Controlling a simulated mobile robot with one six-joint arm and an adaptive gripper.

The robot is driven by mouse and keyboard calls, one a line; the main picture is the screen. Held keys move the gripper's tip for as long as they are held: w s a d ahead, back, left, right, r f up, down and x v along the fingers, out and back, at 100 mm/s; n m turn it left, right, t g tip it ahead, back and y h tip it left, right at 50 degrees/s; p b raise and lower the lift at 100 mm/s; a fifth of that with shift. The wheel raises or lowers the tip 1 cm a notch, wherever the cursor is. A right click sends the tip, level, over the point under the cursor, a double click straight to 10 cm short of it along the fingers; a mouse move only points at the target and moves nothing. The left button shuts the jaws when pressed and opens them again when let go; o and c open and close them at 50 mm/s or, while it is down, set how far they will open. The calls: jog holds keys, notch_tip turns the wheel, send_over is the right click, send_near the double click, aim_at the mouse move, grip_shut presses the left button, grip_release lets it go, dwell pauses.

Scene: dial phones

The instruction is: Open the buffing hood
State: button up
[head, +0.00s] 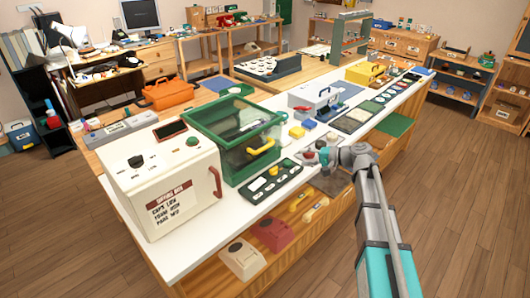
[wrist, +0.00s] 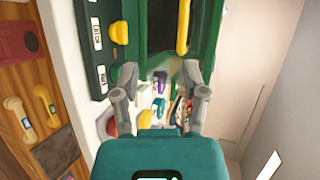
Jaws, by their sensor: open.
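The green-framed box with clear panels (head: 232,130), which looks like the buffing hood, stands on the white bench top (head: 345,140). Its front looks shut. A yellow bar handle (head: 261,146) is on its front; in the wrist view the handle (wrist: 183,28) lies beyond my fingertips, above and slightly right of the gap's middle. The green frame (wrist: 210,30) is beside it there. My gripper (head: 314,156) is open, right of the hood and apart from the handle. It shows empty in the wrist view (wrist: 158,80).
A cream box with a red handle (head: 165,190) stands left of the hood. Small coloured blocks (head: 297,132) and a grey case (head: 313,100) are to the right. The floor in front is clear.

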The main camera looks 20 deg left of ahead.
aim_at(265, 146)
jog(key=shift+w+a+r+y, duration=0.7)
jog(key=shift+w+a+r, duration=0.1)
jog(key=shift+w+a, duration=0.1)
jog(key=b+x, duration=0.3)
jog(key=x, duration=1)
jog(key=shift+a+f, duration=0.15)
jog(key=shift+a, duration=0.15)
grip_shut()
